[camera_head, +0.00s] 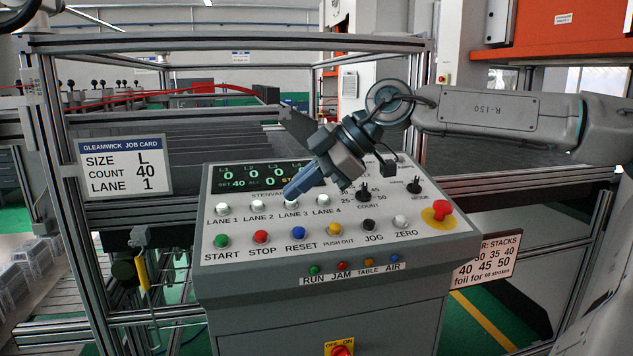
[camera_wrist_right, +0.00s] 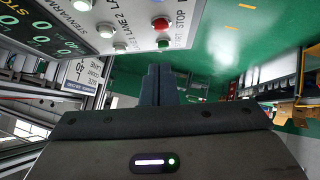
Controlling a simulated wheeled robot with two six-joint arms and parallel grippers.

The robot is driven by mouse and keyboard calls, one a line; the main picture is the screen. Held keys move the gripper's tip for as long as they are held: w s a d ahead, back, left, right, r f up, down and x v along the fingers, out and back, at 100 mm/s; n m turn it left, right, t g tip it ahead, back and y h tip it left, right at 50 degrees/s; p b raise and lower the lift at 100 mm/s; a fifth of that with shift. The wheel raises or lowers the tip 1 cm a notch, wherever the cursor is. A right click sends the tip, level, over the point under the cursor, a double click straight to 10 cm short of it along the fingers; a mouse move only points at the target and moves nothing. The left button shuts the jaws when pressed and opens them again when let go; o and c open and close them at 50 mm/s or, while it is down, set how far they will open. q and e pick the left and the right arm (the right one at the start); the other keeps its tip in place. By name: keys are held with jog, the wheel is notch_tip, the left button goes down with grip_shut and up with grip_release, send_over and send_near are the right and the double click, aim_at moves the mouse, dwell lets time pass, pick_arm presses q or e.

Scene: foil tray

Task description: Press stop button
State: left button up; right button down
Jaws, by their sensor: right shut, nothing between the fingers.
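The red STOP button (camera_head: 261,237) is on the sloped grey control panel (camera_head: 440,262), between the green START button (camera_head: 222,241) and the blue RESET button (camera_head: 298,232). My right gripper (camera_head: 290,194) is shut and empty. In the head view its tips appear above and right of the STOP button, near the white LANE buttons; the gap to the panel is hard to judge. The right wrist view shows the STOP button (camera_wrist_right: 160,23) beyond the shut fingertips (camera_wrist_right: 159,70), with the START button (camera_wrist_right: 163,44) nearer to them. My left gripper is not in view.
A red emergency knob (camera_head: 441,208) on a yellow base is at the panel's right. Black selector knobs (camera_head: 363,191) stand behind the JOG button. A job card (camera_head: 124,166) reads SIZE L, COUNT 40, LANE 1. Metal frame posts flank the panel.

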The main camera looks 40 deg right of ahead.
jog(key=v, duration=0.2)
jog(key=b+v, duration=0.1)
jog(key=v, duration=0.1)
jog(key=shift+s+a+r, duration=0.2)
jog(key=shift+a, duration=0.1)
dwell(0.5)
